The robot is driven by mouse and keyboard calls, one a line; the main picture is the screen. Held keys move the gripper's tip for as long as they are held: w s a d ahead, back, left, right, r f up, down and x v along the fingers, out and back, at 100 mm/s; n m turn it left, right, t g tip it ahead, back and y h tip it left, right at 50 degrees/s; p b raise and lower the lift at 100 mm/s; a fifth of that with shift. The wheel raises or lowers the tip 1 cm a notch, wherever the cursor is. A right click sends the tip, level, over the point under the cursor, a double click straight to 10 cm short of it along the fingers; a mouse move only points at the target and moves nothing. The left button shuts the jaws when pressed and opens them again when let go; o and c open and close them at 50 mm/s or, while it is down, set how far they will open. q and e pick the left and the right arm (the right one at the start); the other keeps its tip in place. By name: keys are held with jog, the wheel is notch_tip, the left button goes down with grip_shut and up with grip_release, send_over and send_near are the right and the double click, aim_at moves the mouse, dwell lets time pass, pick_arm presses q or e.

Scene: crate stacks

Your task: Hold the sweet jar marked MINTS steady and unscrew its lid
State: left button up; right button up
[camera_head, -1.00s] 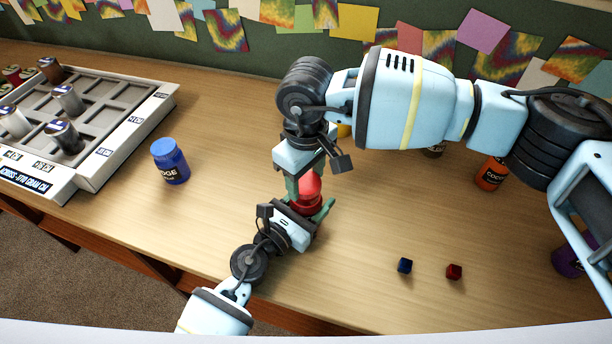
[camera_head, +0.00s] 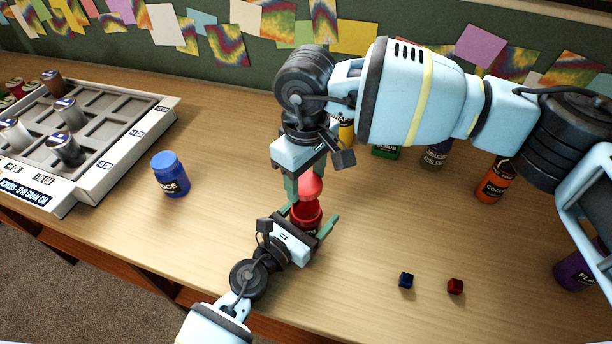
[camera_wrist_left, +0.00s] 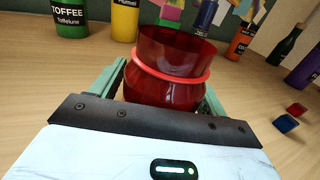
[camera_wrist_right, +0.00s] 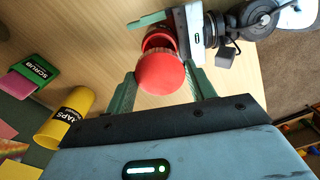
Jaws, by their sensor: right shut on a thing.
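The red jar (camera_head: 306,214) stands on the table with its mouth open; no marking on it is readable. My left gripper (camera_head: 307,217) has its fingers on either side of the jar and looks spread a little wider than it. In the left wrist view the jar (camera_wrist_left: 165,90) is see-through red with a raised ring. My right gripper (camera_head: 303,183) is shut on the red lid (camera_head: 311,187), just above the jar's mouth and apart from it. The lid (camera_wrist_right: 160,73) also shows between the fingers in the right wrist view.
A blue-lidded jar (camera_head: 171,176) stands left, near a grey compartment tray (camera_head: 135,140) with several cans. An orange COCOA jar (camera_head: 494,182) and a purple jar (camera_head: 572,272) stand right. Blue (camera_head: 406,280) and red (camera_head: 455,286) cubes lie near the front edge.

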aim_at(306, 219)
pick_arm(q)
jog(key=shift+o, duration=0.4)
jog(key=shift+s+a, duration=0.2)
jog(key=v, duration=1)
jog(key=shift+f+b, duration=0.1)
jog(key=shift+b, duration=0.2)
pick_arm(e)
jog(key=shift+f, duration=0.75)
pick_arm(q)
jog(key=shift+s+a, duration=0.45)
jog(key=shift+s, duration=0.15)
pick_arm(e)
jog(key=shift+f, duration=0.25)
pick_arm(q)
jog(key=shift+a, duration=0.1)
pick_arm(e)
jog(key=shift+s+a, duration=0.1)
jog(key=shift+s, duration=0.05)
